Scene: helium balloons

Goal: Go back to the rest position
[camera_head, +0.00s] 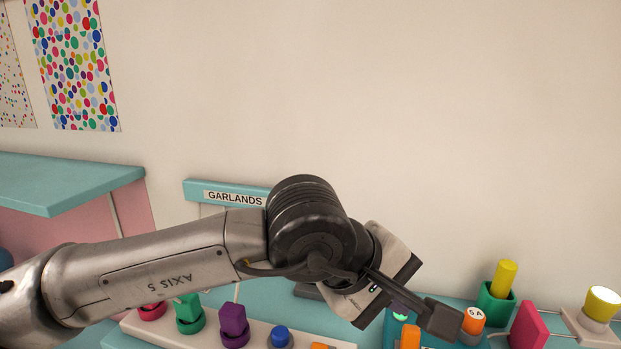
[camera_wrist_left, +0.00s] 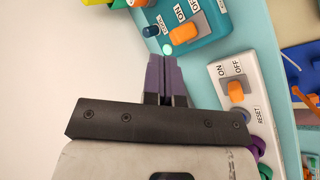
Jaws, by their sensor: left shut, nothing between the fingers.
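My left arm comes in from the left in the head view and reaches across the picture. Its left gripper (camera_head: 440,318) is at the lower right, above the counter with the controls. In the left wrist view the two fingers of the left gripper (camera_wrist_left: 164,62) are together, with nothing between them. They point toward a teal control box (camera_wrist_left: 215,48) with an orange ON/OFF switch (camera_wrist_left: 184,34) and a lit green lamp (camera_wrist_left: 167,49). I cannot tell whether the fingers touch the box. My right gripper is in neither view.
A white panel (camera_wrist_left: 246,73) with another orange switch (camera_wrist_left: 236,91) lies beside the teal box. A GARLANDS sign (camera_head: 235,198) is behind my arm.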

